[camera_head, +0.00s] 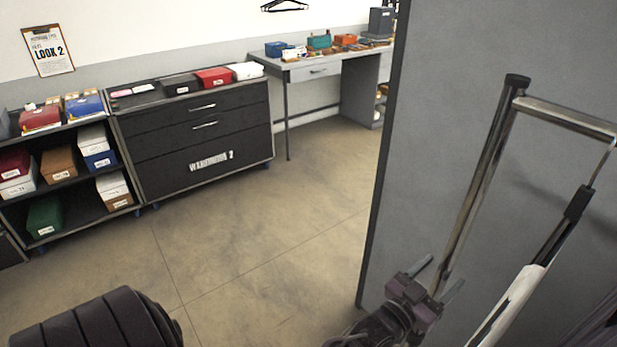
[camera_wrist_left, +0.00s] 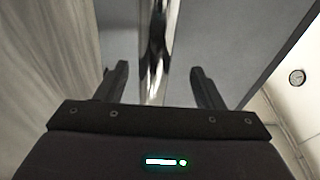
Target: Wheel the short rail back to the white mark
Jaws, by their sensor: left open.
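The short rail (camera_head: 480,175) shows at the right of the head view as a chrome upright with a dark cap and a chrome top bar (camera_head: 565,115). Its foot and wheels are hidden or out of frame. My left gripper (camera_head: 445,272) is open low on the upright, with a finger to each side of it. In the left wrist view the chrome upright (camera_wrist_left: 155,45) stands between the open fingers (camera_wrist_left: 160,70), with gaps on both sides. My right gripper is not in view. No white mark shows.
A large grey panel (camera_head: 430,130) stands close behind the rail. A shelf unit with boxes (camera_head: 65,190), a black drawer cabinet (camera_head: 195,145) and a work table (camera_head: 315,67) line the back wall. The concrete floor (camera_head: 270,230) between is clear.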

